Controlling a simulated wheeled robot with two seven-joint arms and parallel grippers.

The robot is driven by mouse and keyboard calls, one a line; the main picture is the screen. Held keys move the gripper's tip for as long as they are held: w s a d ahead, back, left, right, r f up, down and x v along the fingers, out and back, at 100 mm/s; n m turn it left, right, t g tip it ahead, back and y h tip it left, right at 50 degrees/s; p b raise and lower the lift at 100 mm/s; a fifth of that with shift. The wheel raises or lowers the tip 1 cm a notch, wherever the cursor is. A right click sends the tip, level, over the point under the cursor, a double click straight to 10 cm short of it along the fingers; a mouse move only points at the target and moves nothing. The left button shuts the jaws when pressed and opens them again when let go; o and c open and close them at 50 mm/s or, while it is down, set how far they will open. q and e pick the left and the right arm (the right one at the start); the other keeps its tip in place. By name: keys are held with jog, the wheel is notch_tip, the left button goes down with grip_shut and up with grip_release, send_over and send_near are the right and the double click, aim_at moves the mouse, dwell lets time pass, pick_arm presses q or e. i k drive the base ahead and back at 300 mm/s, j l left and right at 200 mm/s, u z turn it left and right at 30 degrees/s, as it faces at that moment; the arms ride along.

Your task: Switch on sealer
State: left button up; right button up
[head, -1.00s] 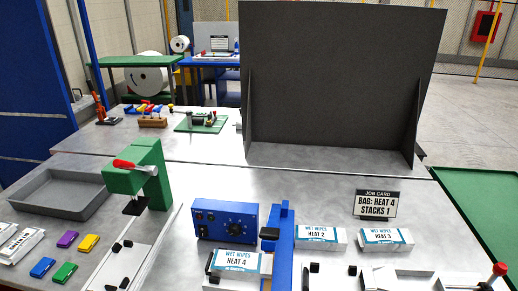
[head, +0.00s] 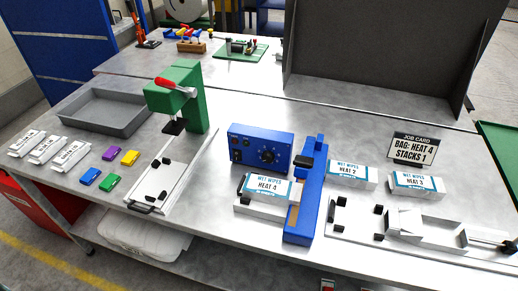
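The blue sealer control box (head: 261,146) stands on the steel table at the middle of the head view. Its front has a dark round dial near the middle and small dark controls at its left; whether it is on cannot be told. Right of it is the blue sealer bar (head: 308,195) with a black handle piece at its left side. A wet wipes pack marked HEAT 4 (head: 269,187) lies against the bar's left side, below the box. Packs marked HEAT 2 (head: 350,172) and HEAT 3 (head: 415,184) lie to the right. Neither gripper is in view.
The job card (head: 413,148) reads "BAG: HEAT 4, STACKS 1". A green press (head: 190,108) with a red lever stands left of the box. A grey tray (head: 115,116), coloured blocks and white packs lie further left. A dark panel (head: 385,55) rises behind.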

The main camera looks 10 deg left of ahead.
aim_at(237, 154)
jog(key=k+z, duration=0.25)
jog(key=k, duration=0.2)
jog(key=k+l+z, duration=0.1)
jog(key=k+z, duration=0.15)
jog(key=k, duration=0.2)
